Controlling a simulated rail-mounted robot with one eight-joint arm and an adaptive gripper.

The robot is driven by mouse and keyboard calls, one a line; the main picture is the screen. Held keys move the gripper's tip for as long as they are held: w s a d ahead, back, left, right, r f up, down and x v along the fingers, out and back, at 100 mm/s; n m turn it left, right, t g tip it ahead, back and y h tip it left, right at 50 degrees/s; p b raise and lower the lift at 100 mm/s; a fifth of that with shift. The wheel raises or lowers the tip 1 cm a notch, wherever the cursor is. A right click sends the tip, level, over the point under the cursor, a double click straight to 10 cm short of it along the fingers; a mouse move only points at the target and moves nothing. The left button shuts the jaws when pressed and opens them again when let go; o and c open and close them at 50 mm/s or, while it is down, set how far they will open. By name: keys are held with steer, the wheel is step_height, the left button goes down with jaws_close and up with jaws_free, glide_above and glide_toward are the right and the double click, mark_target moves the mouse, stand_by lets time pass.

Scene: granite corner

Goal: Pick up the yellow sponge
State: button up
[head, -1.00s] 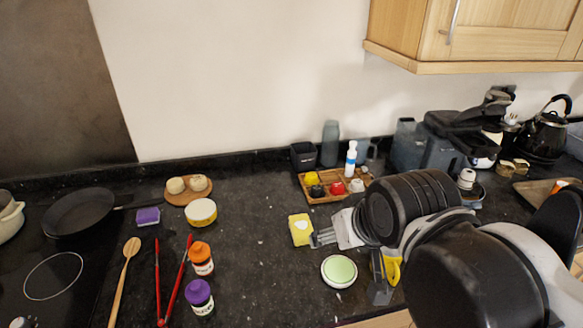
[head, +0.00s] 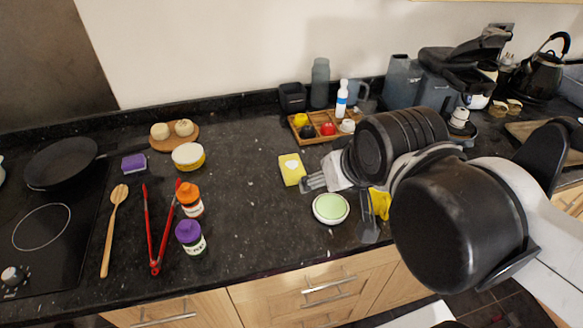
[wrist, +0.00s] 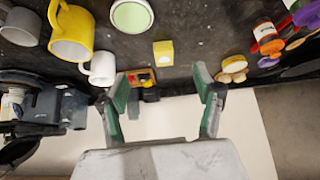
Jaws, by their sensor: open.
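The yellow sponge (head: 292,169), a small block with a pale mark on top, lies flat on the dark granite counter. It also shows in the wrist view (wrist: 163,53), up from the space between the fingers. My gripper (head: 340,206) is just right of the sponge in the head view, with one grey finger beside the sponge's right edge. In the wrist view my gripper (wrist: 158,92) has its two green-sided fingers wide apart with nothing held between them. The wrist and arm hide part of the counter on the right.
A round green-topped dish (head: 331,208) lies close below the sponge. A wooden tray (head: 301,136) with small items stands behind it. A yellow mug (wrist: 72,35) and a white mug (wrist: 101,68) stand to one side.

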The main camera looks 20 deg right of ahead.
steer(key=o, duration=0.7)
